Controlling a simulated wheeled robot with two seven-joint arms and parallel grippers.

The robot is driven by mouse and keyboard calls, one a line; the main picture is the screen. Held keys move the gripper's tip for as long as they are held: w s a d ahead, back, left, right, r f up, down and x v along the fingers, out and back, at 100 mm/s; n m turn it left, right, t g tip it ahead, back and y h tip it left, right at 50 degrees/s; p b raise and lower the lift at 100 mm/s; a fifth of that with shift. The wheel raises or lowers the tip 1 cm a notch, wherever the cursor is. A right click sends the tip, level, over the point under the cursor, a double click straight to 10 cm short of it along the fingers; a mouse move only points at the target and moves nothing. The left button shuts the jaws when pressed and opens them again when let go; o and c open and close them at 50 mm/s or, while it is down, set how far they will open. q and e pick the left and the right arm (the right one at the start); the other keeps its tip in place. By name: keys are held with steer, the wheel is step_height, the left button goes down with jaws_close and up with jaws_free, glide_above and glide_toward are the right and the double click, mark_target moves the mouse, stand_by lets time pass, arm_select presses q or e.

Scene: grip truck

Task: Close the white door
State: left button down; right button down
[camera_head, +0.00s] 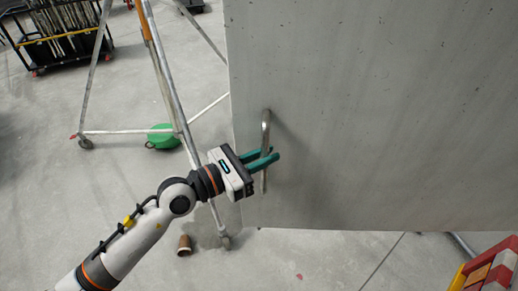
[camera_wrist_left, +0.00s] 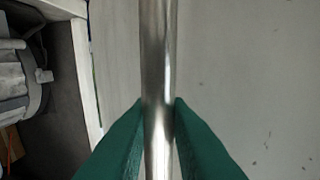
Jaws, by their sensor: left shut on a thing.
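The white door (camera_head: 380,120) fills the upper right of the head view as a large pale panel. It also fills the right of the left wrist view (camera_wrist_left: 250,80). A metal bar handle (camera_head: 265,132) stands upright near its left edge, and it runs down the middle of the left wrist view (camera_wrist_left: 158,60). My left gripper (camera_head: 268,160) has its green fingers on both sides of the handle and is shut on it. In the left wrist view the fingers (camera_wrist_left: 158,108) touch the bar on each side. My right gripper is not in view.
A metal tripod stand (camera_head: 172,70) on casters stands left of the door, with a green round object (camera_head: 163,137) by it. A black cart (camera_head: 65,45) is at the upper left. A red and white barrier (camera_head: 490,270) is at the lower right.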

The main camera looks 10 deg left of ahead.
arm_select(q)
steer(key=shift+r, duration=0.15)
steer(key=c, duration=1.5)
jaws_free()
steer(key=shift+o, duration=0.3)
steer(key=shift+d, duration=0.2)
steer(key=b+v, duration=0.6)
steer(key=v, duration=0.6)
